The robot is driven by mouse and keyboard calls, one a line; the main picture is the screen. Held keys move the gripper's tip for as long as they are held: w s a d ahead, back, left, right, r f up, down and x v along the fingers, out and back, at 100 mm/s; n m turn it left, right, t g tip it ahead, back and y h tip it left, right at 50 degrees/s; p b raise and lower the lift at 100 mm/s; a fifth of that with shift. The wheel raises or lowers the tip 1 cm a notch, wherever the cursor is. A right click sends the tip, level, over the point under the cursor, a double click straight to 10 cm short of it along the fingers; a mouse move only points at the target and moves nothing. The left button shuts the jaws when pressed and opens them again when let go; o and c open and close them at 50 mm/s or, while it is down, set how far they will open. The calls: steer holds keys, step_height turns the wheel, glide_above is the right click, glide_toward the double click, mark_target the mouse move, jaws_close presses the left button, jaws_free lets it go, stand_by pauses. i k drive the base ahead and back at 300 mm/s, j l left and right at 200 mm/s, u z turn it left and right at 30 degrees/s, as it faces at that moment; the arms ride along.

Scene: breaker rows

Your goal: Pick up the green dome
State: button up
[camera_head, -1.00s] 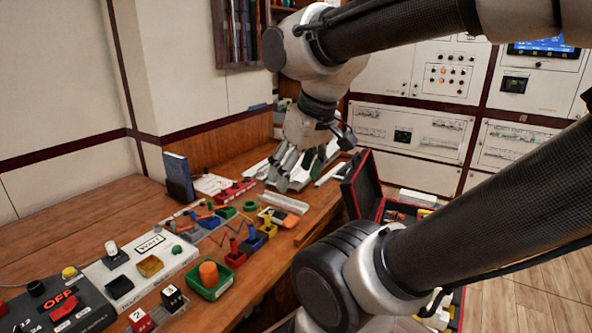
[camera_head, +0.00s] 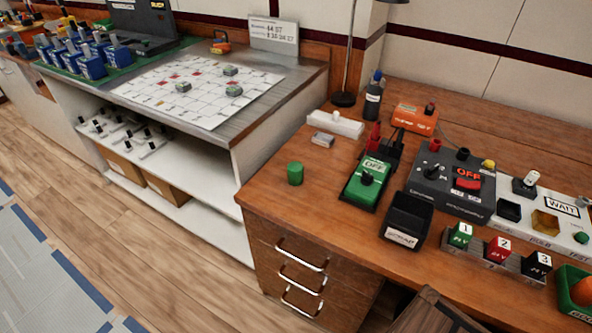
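A green rounded piece (camera_head: 295,173) stands by itself near the left front corner of the wooden desk. It looks like a short cylinder, and I cannot tell how domed its top is. A smaller green rounded knob (camera_head: 582,238) sits on the white WAIT panel (camera_head: 554,218) at the right edge. The view does not settle which of these is the green dome. My gripper and arm are out of view.
A green OFF box (camera_head: 368,183), a black tray (camera_head: 408,219) and a dark panel (camera_head: 452,186) stand right of the green piece. Numbered blocks (camera_head: 498,247) line the front. The wooden desk (camera_head: 265,194) is clear around the green piece. A metal-topped bench (camera_head: 290,89) adjoins at left.

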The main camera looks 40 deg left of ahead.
mark_target(295, 169)
steer(key=u, duration=1.8)
steer(key=i+j+z, duration=0.2)
steer(key=j, duration=0.15)
steer(key=i+j+z, duration=0.15)
steer(key=j, duration=0.2)
steer(key=i+j+z, duration=0.2)
steer(key=j, duration=0.2)
